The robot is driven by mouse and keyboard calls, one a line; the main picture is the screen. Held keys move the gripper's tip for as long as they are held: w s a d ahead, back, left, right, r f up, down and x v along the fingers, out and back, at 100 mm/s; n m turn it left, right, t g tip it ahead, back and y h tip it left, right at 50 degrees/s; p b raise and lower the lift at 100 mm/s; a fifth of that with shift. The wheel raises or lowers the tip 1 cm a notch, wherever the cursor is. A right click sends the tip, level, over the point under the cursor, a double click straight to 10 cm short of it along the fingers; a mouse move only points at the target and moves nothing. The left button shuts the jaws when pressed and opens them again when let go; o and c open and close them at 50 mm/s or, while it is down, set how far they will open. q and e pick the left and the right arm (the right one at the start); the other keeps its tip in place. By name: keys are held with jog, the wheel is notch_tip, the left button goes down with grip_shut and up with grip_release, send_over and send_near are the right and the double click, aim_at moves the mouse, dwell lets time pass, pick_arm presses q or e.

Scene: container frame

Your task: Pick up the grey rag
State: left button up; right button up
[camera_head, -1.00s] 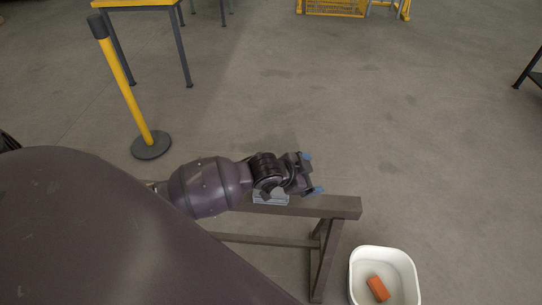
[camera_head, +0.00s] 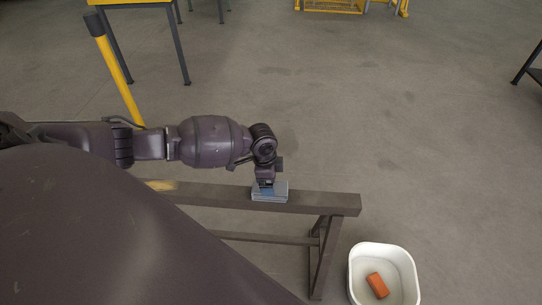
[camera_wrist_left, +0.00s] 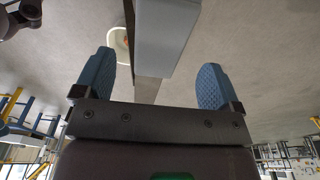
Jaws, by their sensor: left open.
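The grey rag (camera_head: 270,197) is a small folded blue-grey block lying on top of the brown beam. My left gripper (camera_head: 267,185) points down right at the rag and covers part of it in the head view. In the left wrist view the gripper (camera_wrist_left: 152,85) is open, its two blue fingertips wide apart. The grey rag (camera_wrist_left: 166,35) shows beyond and between the fingertips there, with no visible grip on it. My right gripper is not in view.
The brown beam (camera_head: 325,202) stands on legs like a sawhorse. A white basin (camera_head: 405,262) with an orange-brown block (camera_head: 377,285) is on the floor to the right. A yellow post (camera_head: 117,75) stands at the left. Open floor lies beyond the beam.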

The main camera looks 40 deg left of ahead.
pick_arm(q)
jog(key=shift+d+f, duration=0.1)
jog(key=shift+f, duration=0.6)
notch_tip(320, 180, down, 5)
jog(key=shift+d+r+b, duration=0.1)
jog(key=shift+d+b, duration=0.05)
jog(key=shift+b, duration=0.45)
jog(key=shift+w, duration=0.1)
jog(key=c, duration=0.9)
jog(key=shift+c, duration=0.6)
notch_tip(320, 180, up, 11)
jog(key=shift+f+p, duration=0.2)
jog(key=shift+p, duration=1.05)
notch_tip(320, 180, up, 9)
jog(key=p, duration=0.1)
jog(key=shift+r, duration=0.2)
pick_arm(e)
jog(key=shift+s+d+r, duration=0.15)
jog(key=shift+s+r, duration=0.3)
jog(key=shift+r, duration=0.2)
